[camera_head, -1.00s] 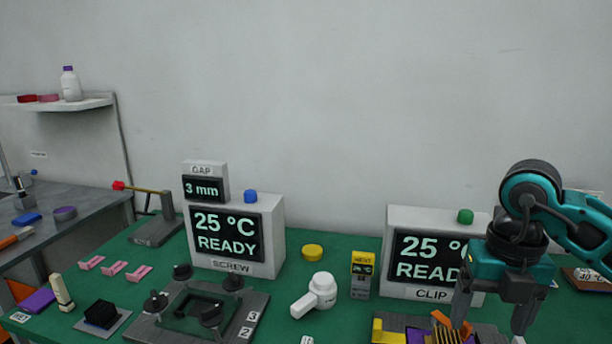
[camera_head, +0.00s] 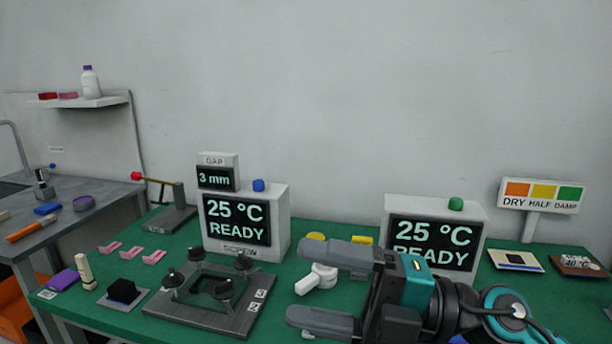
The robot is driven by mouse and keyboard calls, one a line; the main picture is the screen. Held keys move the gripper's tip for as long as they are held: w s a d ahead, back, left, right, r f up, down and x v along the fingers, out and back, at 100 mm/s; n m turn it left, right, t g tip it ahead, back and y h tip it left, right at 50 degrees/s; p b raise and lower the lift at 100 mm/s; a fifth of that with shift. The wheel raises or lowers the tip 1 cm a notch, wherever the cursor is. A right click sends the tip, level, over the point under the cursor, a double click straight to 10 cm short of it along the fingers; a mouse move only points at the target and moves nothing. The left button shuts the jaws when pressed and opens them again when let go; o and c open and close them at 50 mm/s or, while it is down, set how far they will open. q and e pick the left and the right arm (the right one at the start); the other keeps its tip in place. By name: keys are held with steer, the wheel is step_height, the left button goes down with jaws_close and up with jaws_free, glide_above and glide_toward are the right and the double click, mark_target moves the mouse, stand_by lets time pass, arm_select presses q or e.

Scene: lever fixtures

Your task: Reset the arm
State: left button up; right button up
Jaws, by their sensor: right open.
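My right gripper (camera_head: 322,288) is at the lower middle right, low over the green table, with its fingers pointing left. Its two grey fingers are wide apart, and nothing is held between them. A white round-headed tool (camera_head: 318,278) lies on the table, with its handle between the finger lines in the picture; I cannot tell contact. My teal and black right arm comes in from the lower right and hides the table front there. My left gripper is not in view. A lever with a red knob (camera_head: 137,176) stands on a grey base at the back left.
The SCREW display box (camera_head: 270,243) and CLIP display box (camera_head: 477,240) stand at the back. A dark clamp plate (camera_head: 240,319) with black knobs is left of my gripper.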

steer(key=w+d+r+m+t+h, duration=0.1)
steer(key=w+d+m+t+h, duration=0.25)
steer(key=m+t, duration=0.55)
steer(key=w+d+m+t+h, duration=0.3)
steer(key=d+m+t+h, duration=0.15)
steer(key=m+t, duration=0.45)
steer(key=d+f+m+g+h, duration=0.3)
steer(key=d+f+m+h, duration=0.6)
steer(key=f+m+h, duration=0.15)
steer(key=s+d+f+m+g+h, duration=0.25)
steer(key=s+f+g, duration=0.45)
steer(key=f, duration=0.5)
steer(key=s+f+g+y, duration=0.2)
steer(key=s+f+g, duration=0.55)
steer(key=s, duration=0.65)
arm_select(q)
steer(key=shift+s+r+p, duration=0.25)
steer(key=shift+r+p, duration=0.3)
steer(key=shift+p, duration=0.15)
arm_select(e)
steer(key=w+a+f+t+y, duration=0.1)
steer(key=w+a+f+t, duration=0.2)
steer(key=w+f+t, duration=0.4)
steer(key=shift+w+f+t, duration=0.3)
steer(key=shift+f+t, duration=0.15)
steer(key=shift+f, duration=0.2)
steer(key=shift+a, duration=0.1)
